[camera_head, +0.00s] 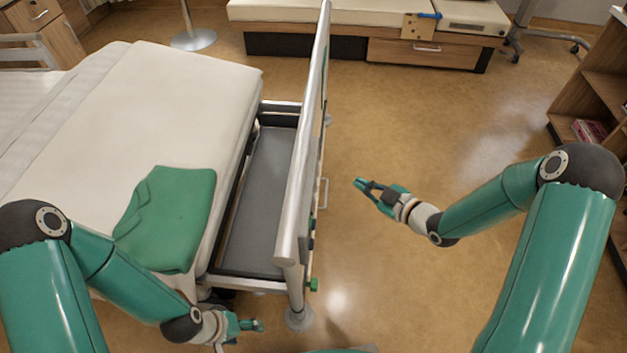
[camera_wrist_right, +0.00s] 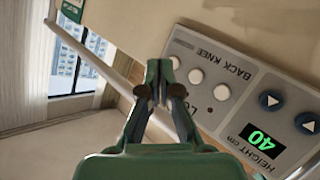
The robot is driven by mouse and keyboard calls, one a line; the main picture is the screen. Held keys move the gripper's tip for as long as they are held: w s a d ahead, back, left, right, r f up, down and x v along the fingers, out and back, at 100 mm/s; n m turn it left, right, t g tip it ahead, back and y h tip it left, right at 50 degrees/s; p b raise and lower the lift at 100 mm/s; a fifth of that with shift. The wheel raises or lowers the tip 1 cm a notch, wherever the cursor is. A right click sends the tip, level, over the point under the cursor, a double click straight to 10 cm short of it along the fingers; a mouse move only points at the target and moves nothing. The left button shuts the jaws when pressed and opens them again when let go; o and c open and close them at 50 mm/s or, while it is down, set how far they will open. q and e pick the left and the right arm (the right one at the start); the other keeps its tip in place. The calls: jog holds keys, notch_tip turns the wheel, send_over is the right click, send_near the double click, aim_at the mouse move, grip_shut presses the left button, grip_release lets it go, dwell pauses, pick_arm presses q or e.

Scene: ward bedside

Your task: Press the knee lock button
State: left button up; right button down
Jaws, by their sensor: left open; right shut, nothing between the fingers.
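In the right wrist view, a grey control panel (camera_wrist_right: 237,125) appears tilted, with BACK and KNEE labels and a row of white round buttons. The white button nearest the KNEE label (camera_wrist_right: 196,76) lies right of my fingertips; another (camera_wrist_right: 221,92) sits by BACK. A third (camera_wrist_right: 174,62) is beside the fingertips, its label unreadable. My right gripper (camera_wrist_right: 160,73) is shut and empty; contact with the panel cannot be told. In the head view it (camera_head: 362,187) points toward the bed rail, with floor visible between. My left gripper (camera_head: 259,325) is open, low near the bed's near end.
The metal bed rail (camera_head: 305,130) stands between the mattress (camera_head: 140,110) and my right arm. A folded green cloth (camera_head: 170,220) lies on the bed. Floor right of the rail is clear.

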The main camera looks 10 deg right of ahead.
aim_at(317, 181)
jog(key=w+a, duration=0.2)
jog(key=a, duration=0.5)
jog(key=shift+b, duration=0.35)
dwell(0.5)
jog(key=shift+a, duration=0.15)
dwell(0.5)
jog(key=shift+a+b, duration=0.3)
jog(key=shift+b, duration=0.1)
jog(key=shift+w+a+b, duration=0.1)
jog(key=shift+a+b, duration=0.2)
jog(key=shift+a, duration=0.15)
dwell(0.5)
jog(key=shift+d, duration=0.1)
jog(key=shift+s+d+b, duration=0.25)
jog(key=shift+d+b, duration=0.05)
jog(key=shift+d, duration=0.45)
